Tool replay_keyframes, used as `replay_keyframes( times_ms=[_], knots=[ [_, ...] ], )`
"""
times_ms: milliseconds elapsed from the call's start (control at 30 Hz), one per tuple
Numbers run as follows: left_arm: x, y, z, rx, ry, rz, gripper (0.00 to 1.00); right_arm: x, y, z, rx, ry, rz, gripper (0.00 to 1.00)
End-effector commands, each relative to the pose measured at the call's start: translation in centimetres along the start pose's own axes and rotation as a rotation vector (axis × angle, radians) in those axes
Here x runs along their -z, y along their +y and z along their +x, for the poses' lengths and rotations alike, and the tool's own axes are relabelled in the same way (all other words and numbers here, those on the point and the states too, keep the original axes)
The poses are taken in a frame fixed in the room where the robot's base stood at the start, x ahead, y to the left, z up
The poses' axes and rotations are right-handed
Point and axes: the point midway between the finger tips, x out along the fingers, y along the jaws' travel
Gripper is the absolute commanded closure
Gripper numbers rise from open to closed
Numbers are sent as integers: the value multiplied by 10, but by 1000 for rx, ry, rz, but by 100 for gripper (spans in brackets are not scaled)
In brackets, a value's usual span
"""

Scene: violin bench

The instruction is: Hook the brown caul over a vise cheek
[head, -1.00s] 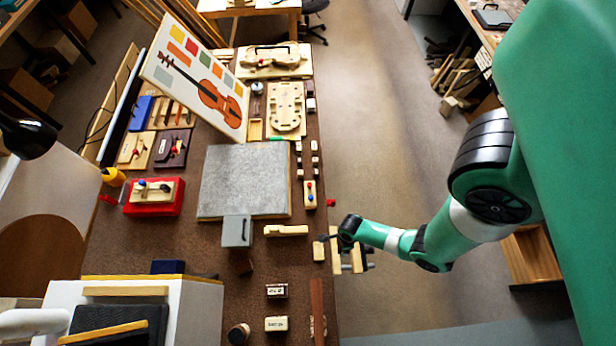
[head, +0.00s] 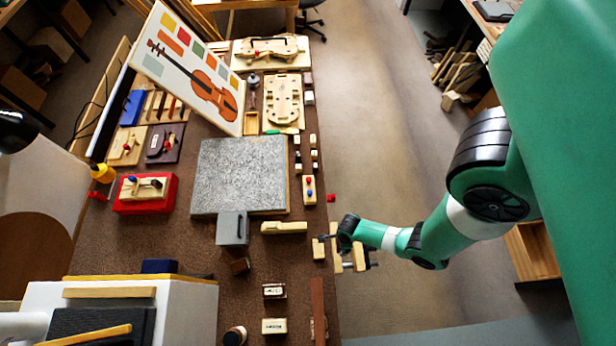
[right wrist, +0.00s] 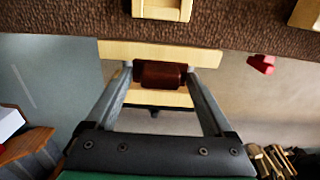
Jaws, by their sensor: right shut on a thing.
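The vise (head: 359,258) is at the bench's right edge, with pale wooden cheeks. In the right wrist view one cheek (right wrist: 115,50) lies along the bench edge and a second pale plank (right wrist: 160,99) lies nearer to me. My right gripper (right wrist: 160,73) is shut on the dark red-brown caul (right wrist: 160,76). The caul shows between the two cheeks in that view, overlapping the nearer one. I cannot tell whether it rests on a cheek or hangs above it. In the head view my right gripper (head: 328,238) is at the vise, and the caul is not clear there. My left gripper is not in view.
A pale wooden block (head: 318,249) lies on the bench beside the vise. A longer pale block (head: 284,228) and a grey box (head: 232,228) lie further left.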

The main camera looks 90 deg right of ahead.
Motion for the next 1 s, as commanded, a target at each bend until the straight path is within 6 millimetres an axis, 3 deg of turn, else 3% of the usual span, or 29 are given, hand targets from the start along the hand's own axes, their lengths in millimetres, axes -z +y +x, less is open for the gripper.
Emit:
replay_keyframes(
  times_ms=[33, 300, 700, 733, 800, 1000],
  knots=[
    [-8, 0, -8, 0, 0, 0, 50, 0, 0, 12, 0, 0, 0, 69],
    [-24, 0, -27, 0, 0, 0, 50, -1, 0, 39, 1, -1, 0, 69],
    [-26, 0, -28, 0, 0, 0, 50, -4, 0, 42, 0, 0, 0, 69],
    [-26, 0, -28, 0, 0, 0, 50, -4, 0, 42, 0, 0, 0, 8],
    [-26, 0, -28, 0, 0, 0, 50, -4, 0, 42, 0, 0, 0, 0],
    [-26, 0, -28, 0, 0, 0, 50, -4, 0, 41, 0, 0, 0, 0]
  ],
)
